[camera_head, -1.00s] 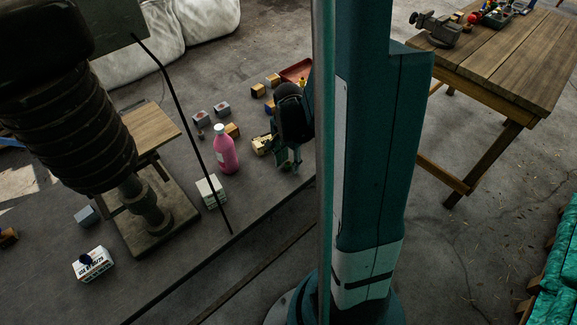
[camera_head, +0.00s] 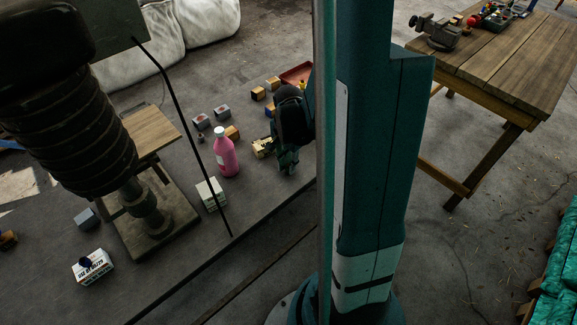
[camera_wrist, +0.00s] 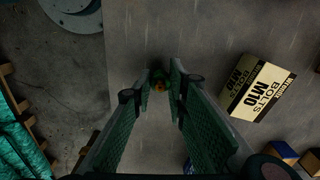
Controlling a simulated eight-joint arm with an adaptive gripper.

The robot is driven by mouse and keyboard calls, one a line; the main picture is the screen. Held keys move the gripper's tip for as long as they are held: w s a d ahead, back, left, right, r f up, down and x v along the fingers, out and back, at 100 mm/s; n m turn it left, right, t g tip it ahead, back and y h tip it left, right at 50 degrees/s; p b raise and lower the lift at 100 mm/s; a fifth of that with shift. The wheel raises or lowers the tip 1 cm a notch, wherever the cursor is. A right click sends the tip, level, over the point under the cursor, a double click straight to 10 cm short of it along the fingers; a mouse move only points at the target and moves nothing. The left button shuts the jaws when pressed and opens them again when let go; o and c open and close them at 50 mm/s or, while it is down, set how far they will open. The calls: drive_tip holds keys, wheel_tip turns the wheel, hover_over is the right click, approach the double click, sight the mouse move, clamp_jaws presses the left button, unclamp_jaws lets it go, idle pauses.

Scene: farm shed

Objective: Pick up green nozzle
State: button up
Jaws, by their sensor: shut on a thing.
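The green nozzle (camera_wrist: 159,80) shows small and dark between the fingertips in the wrist view, with an orange spot on it. My gripper (camera_wrist: 160,90) is shut on it, low over the grey bench top. In the head view my gripper (camera_head: 287,166) is at the bench's right part, near its front edge, right of the pink bottle (camera_head: 225,156). The nozzle cannot be made out in the head view.
A bolts box (camera_wrist: 257,88) lies close to the right of my gripper in the wrist view. Several small boxes (camera_head: 258,93) and a red tray (camera_head: 297,72) lie behind. A drill press (camera_head: 150,215) stands left. A wooden table (camera_head: 510,60) stands apart at right.

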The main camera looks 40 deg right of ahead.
drive_tip(key=shift+r+p, duration=1.5)
drive_tip(key=shift+r, duration=3.4)
drive_tip(key=shift+w, duration=0.1)
